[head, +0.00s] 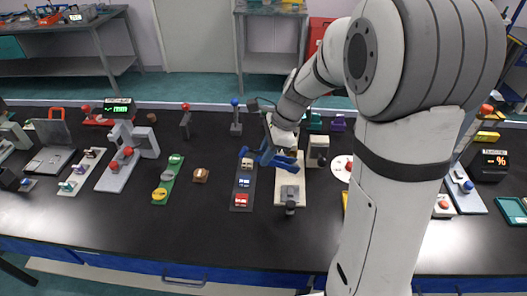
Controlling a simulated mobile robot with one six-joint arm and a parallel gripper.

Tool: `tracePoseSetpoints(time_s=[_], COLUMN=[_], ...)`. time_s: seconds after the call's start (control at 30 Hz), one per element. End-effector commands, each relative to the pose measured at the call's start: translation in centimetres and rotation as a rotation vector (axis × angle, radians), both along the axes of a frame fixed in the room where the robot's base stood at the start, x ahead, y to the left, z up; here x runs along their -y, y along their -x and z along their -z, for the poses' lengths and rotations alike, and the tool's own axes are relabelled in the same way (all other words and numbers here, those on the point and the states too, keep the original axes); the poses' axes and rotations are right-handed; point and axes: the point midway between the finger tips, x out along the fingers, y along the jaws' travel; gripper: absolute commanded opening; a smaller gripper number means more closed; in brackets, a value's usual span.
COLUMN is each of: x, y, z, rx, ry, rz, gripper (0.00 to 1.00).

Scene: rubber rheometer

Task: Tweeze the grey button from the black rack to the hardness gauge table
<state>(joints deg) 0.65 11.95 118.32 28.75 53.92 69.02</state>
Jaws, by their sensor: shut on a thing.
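The black rack (240,208) lies on the dark bench left of my gripper, with a red piece and a blue piece in its nearer part and a tan or grey piece (247,163) at its far end. My gripper (276,150) is shut on a blue tool (284,163) that looks like tweezers, just right of the rack's far end. I cannot make out the grey button for sure, nor whether the tool's tips hold anything. A pale base (289,186) with a dark post lies right of the rack; I cannot tell whether it is the hardness gauge.
A green rack (167,180) and a small brown block (200,175) lie to the left. Slim posts stand behind. My arm hides part of the bench at the right. The bench front is clear.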

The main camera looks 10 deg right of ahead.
Motion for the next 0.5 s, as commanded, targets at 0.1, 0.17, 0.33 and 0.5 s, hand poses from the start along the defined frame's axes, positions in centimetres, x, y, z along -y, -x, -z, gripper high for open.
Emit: tracePoseSetpoints(time_s=[0.1, 0.17, 0.33, 0.5], x=[0.0, 0.0, 0.0, -0.1], y=[0.0, 0.0, 0.0, 0.0], z=[1.5, 2.2, 4.3, 6.3], rx=[-0.001, -0.001, -0.001, -0.001], ry=[0.0, 0.0, 0.0, -0.001], rz=[0.0, 0.0, 0.0, -0.001], gripper=[0.0, 0.0, 0.0, 0.0])
